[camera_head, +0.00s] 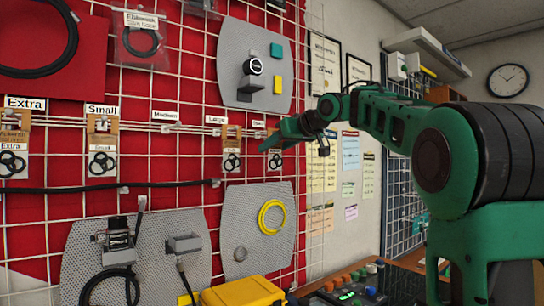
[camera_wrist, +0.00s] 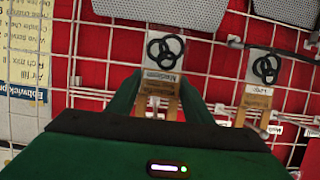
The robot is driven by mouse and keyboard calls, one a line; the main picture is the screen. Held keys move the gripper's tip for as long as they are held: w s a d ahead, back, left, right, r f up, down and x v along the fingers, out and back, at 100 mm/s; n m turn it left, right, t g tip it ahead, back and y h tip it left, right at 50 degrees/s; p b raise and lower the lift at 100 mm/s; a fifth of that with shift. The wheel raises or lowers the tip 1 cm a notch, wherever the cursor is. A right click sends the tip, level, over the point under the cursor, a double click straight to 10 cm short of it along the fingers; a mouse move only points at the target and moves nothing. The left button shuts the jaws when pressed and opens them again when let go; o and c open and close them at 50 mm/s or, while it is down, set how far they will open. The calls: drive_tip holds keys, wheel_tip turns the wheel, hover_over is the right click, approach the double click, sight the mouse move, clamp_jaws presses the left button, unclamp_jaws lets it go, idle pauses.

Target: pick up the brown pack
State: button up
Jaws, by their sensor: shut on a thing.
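The brown pack (camera_wrist: 160,85) has a brown card header and a clear bag with black rings. In the wrist view it sits between the two fingers of my gripper (camera_wrist: 158,98), which is shut on its brown header. In the head view my gripper (camera_head: 284,136) is at the right end of the hook row, and the pack's clear bag with rings (camera_head: 275,161) hangs just below it. The header is mostly hidden there by the gripper. I cannot tell whether the pack is still on its hook.
Beside it hangs a similar pack (camera_head: 231,155), also in the wrist view (camera_wrist: 259,95). Small (camera_head: 102,150) and Extra (camera_head: 14,150) packs hang farther left. The Medium hook (camera_head: 172,128) looks bare. Grey perforated panels (camera_head: 256,60) lie above and below. A yellow case (camera_head: 243,292) stands below.

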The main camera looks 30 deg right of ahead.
drive_tip(key=shift+r, duration=0.15)
drive_tip(key=shift+r, duration=0.55)
drive_tip(key=shift+s+d, duration=0.1)
drive_tip(key=shift+s, duration=0.2)
drive_tip(key=s+d, duration=0.3)
drive_tip(key=s, duration=1.4)
drive_tip(key=shift+d, duration=0.2)
